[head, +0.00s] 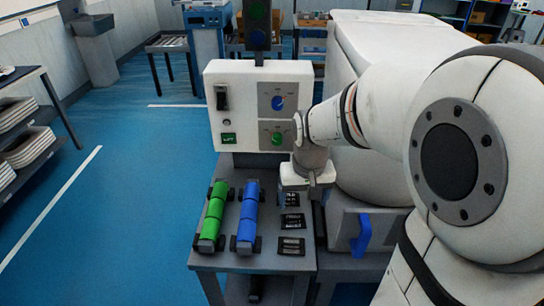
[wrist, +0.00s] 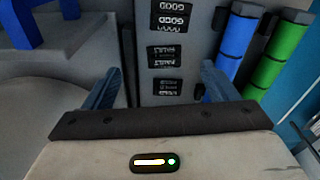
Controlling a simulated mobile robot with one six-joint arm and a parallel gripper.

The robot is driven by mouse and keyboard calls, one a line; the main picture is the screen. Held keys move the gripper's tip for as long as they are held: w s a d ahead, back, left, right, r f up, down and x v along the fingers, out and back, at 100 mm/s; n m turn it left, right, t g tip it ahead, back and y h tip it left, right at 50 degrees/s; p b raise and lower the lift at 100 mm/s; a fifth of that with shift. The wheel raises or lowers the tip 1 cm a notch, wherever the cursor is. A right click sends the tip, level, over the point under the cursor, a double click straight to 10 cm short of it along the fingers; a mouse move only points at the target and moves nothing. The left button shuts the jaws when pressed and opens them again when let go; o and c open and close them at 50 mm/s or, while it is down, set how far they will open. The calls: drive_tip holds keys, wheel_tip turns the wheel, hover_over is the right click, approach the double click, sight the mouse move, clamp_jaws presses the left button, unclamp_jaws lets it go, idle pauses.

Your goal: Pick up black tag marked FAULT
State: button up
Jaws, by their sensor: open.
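Three small black tags with pale lettering lie in a row on the grey bench top. In the head view they are the near tag (head: 291,246), the middle tag (head: 292,222) and the far tag (head: 291,199), too small to read. In the wrist view the top tag (wrist: 170,20) seems to read GOOD. The lettering on the middle tag (wrist: 174,57) and the lowest tag (wrist: 168,91) is too blurred to read surely; either may say FAULT. My gripper (wrist: 160,88) is open and empty above the bench, its fingers either side of the lowest tag's line. It also shows in the head view (head: 308,182).
A green cylinder (head: 213,211) and a blue cylinder (head: 247,211) lie in dark holders left of the tags. A white control box (head: 240,128) stands behind them. A grey unit with a blue handle (head: 361,232) is at the right.

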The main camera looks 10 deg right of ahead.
drive_tip(key=g, duration=0.1)
hover_over(293, 217)
drive_tip(key=shift+m, duration=0.3)
drive_tip(key=f, duration=0.6)
drive_tip(key=shift+s+d, duration=0.1)
drive_tip(key=shift+s, duration=0.2)
drive_tip(key=shift+w+f, duration=0.1)
drive_tip(key=shift+f, duration=0.15)
drive_tip(key=f, duration=0.7)
drive_tip(key=shift+w+f, duration=0.25)
drive_tip(key=shift+c, duration=0.4)
drive_tip(key=c, duration=1)
drive_tip(key=shift+r, duration=0.1)
